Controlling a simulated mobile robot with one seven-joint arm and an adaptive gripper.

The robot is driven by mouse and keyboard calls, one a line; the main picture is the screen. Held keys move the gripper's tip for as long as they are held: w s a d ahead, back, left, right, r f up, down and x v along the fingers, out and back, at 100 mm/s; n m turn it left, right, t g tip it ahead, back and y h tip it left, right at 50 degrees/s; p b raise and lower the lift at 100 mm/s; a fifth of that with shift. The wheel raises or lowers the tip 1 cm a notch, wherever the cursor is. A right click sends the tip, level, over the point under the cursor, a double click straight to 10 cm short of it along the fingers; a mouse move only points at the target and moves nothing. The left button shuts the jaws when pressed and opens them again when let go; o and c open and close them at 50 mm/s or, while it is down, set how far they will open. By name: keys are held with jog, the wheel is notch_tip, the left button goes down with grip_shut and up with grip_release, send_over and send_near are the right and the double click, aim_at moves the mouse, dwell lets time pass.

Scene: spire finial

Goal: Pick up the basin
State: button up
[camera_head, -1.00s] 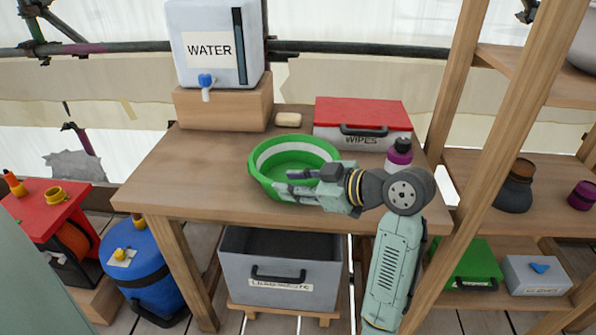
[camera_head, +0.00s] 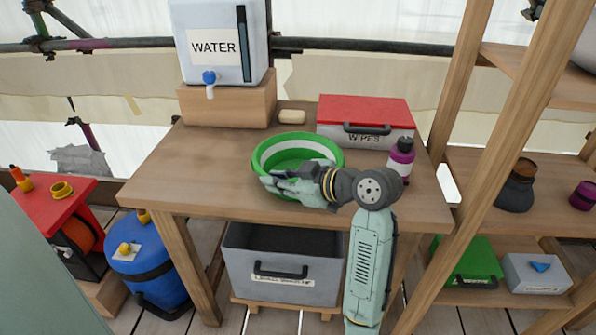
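The basin (camera_head: 270,155) is a round green bowl with a white band inside. It stands upright on the wooden table (camera_head: 190,180). My gripper (camera_head: 270,182) is at the basin's near left rim and overlaps its front side in the picture. The fingers point left. I cannot tell whether they touch the rim or whether they are open or shut. My wrist and arm hide the basin's near right side.
A water container (camera_head: 220,45) stands on a wooden block behind the basin. A soap bar (camera_head: 292,117), a red-lidded wipes box (camera_head: 365,115) and a purple bottle (camera_head: 401,157) are close by. A grey bin (camera_head: 285,265) is below. The table's left part is clear.

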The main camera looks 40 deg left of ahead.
grip_shut()
jog(key=shift+r, duration=0.15)
dwell(0.4)
jog(key=shift+r+b, duration=0.4)
jog(key=shift+r, duration=0.5)
jog(key=shift+s+d+r+b, duration=0.25)
jog(key=shift+s+r+b, duration=0.2)
jog(key=shift+r, duration=0.25)
jog(key=s+d+b, duration=0.3)
jog(key=s+b, duration=0.1)
jog(key=s, duration=0.2)
jog(key=s+d+r+b, duration=0.1)
jog(key=s+d+b, duration=0.2)
jog(key=s, duration=0.4)
jog(key=shift+d+r+b, duration=0.25)
jog(key=shift+d+b, duration=0.05)
jog(key=shift+b, duration=0.45)
